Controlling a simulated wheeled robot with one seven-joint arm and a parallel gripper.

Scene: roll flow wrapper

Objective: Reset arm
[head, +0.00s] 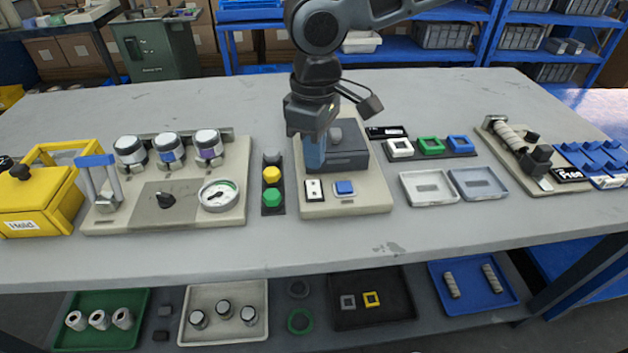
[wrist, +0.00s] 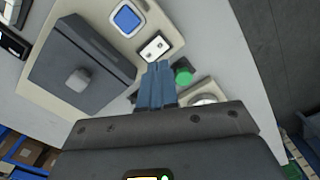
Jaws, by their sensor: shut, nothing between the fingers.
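My arm comes down from the top centre of the head view. My gripper (head: 315,158) has blue fingers that are shut with nothing between them. They hang over the beige panel (head: 370,201) in the middle of the bench, in front of the dark grey box (head: 348,158). In the wrist view my gripper (wrist: 157,72) points at a white rocker switch (wrist: 154,47) on that panel. A blue square button (wrist: 127,18) sits beside the switch. The head view also shows the switch (head: 314,190) and the blue button (head: 344,187) below the fingers. I cannot tell if the fingertips touch anything.
Yellow and green buttons (head: 271,186) stand left of the panel. Further left is a panel with a gauge (head: 218,195), and a yellow box (head: 35,207). To the right are two shallow trays (head: 429,202) and a roller panel (head: 545,184). The bench front is clear.

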